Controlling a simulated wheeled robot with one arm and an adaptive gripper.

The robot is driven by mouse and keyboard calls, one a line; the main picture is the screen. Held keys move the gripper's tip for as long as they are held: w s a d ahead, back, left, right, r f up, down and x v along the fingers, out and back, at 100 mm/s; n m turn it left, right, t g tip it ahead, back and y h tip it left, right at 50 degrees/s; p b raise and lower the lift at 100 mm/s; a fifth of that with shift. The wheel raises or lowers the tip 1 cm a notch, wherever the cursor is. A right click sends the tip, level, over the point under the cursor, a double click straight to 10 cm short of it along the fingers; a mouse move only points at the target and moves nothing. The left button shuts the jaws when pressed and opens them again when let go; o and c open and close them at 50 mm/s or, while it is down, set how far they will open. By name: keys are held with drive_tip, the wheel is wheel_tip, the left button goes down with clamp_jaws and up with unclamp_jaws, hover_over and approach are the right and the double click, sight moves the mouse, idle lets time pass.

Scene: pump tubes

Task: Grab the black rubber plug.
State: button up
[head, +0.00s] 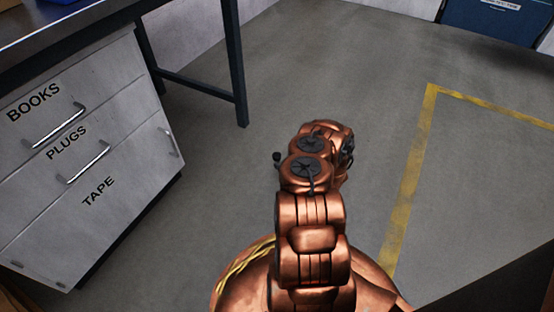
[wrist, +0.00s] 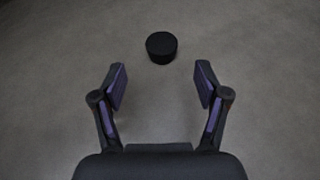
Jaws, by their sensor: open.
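The black rubber plug (wrist: 161,47) is a short, dark, round piece on the grey floor. In the wrist view it lies at the upper middle. My gripper (wrist: 161,77) is open and empty, with its two purple-padded fingers spread apart. The plug shows beyond the fingertips, roughly centred between them and apart from both. In the head view my copper arm hides most of the gripper. A small black shape shows at the arm's left side there, and I cannot tell whether it is the plug or part of my gripper.
A grey drawer cabinet (head: 110,150) labelled BOOKS, PLUGS and TAPE stands at the left, drawers shut. A dark table leg (head: 233,65) stands behind it. Yellow tape (head: 410,180) marks the floor at right. A blue bin (head: 492,20) is at the back right. The floor around my arm is mostly clear.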

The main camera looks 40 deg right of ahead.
sight(277, 155)
drive_tip(key=shift+b+x, duration=2)
drive_tip(key=shift+x, duration=1.25)
drive_tip(key=shift+w+d+r, duration=0.15)
drive_tip(key=shift+w+d, duration=0.05)
drive_tip(key=shift+w, duration=0.3)
drive_tip(key=c, duration=1.2)
drive_tip(key=shift+o, duration=0.2)
drive_tip(key=shift+r, duration=0.1)
